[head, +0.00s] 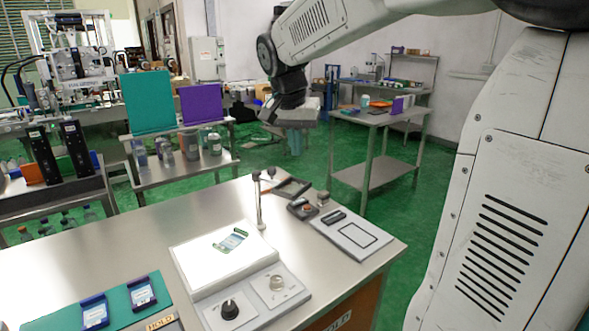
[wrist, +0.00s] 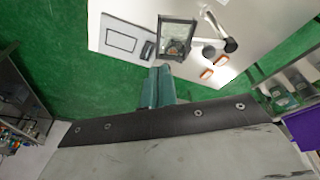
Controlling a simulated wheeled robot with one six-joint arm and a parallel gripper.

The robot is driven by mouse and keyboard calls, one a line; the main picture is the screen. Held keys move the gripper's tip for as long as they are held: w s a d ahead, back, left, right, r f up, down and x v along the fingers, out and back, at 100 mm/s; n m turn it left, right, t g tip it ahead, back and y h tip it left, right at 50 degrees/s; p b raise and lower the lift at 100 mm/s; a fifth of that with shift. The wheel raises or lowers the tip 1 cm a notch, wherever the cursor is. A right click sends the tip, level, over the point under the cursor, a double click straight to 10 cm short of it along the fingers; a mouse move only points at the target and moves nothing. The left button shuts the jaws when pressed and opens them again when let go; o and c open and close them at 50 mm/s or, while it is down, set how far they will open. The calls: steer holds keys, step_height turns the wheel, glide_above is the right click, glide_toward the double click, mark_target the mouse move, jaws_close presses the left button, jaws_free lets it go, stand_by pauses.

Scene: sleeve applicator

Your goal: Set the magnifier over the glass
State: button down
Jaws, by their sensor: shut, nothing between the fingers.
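My gripper (head: 270,114) hangs in the air beyond the far edge of the steel table, empty. In the wrist view its teal fingers (wrist: 158,78) are together. A dark square frame (wrist: 178,22), which looks like the magnifier, lies at the table's far end, just past the fingers in that view; the head view shows a dark frame (head: 303,190) there. A bright white plate (head: 195,254), perhaps the glass, lies mid-table with a small green-and-white printed piece (head: 231,240) on it. I cannot tell for certain which surface is the glass.
A post (head: 260,205) with a dark head stands beside the frame. A white board with a square outline (head: 367,240) lies at the right. A panel with a black knob (head: 229,309) adjoins the bright plate. A teal mat (head: 118,303) lies at front left.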

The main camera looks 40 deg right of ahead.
steer(key=w+d+f+m+h, duration=0.1)
steer(key=w+d+m, duration=0.2)
steer(key=w+d, duration=0.3)
steer(key=w, duration=0.2)
steer(key=shift+w+f, duration=0.15)
steer(key=shift+w, duration=0.2)
steer(key=shift+d+f, duration=0.1)
steer(key=shift+d, duration=0.05)
step_height(320, 180, down, 9)
steer(key=shift+s+a, duration=0.15)
steer(key=shift+a, duration=0.25)
steer(key=shift+f+m, duration=0.1)
steer(key=shift+m, duration=0.2)
